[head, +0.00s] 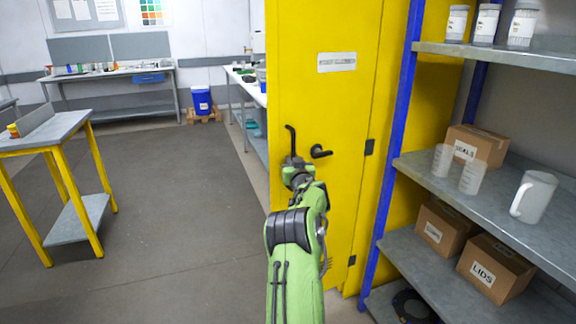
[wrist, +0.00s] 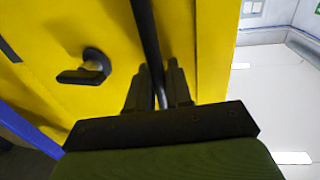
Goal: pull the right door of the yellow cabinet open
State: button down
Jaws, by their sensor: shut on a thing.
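The yellow cabinet (head: 418,125) stands in the middle of the head view, partly behind a shelf rack. Its door (head: 335,95) faces me, with a white label near the top and dark hinges along its right edge. A black upright bar handle (head: 290,138) is at the door's left edge. A black lever (head: 320,152) sits just right of it, and also shows in the wrist view (wrist: 88,70). My gripper (head: 293,166) is at the lower part of the bar handle. In the wrist view its fingers (wrist: 160,88) are shut on the bar (wrist: 147,35). I cannot tell whether the door is ajar.
The shelf rack (head: 450,185) with boxes, jars and a jug stands close on the right; its blue post (head: 394,130) is beside the cabinet. A small table (head: 45,135) with yellow legs is at the left. The grey floor (head: 175,220) between is clear.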

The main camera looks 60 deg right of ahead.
jog(key=shift+s, duration=0.25)
jog(key=c, duration=1.2)
grip_release()
jog(key=shift+s+a, duration=0.1)
jog(key=b+v, duration=0.1)
jog(key=v, duration=1.4)
jog(key=shift+a, duration=0.2)
jog(key=shift+s, duration=0.15)
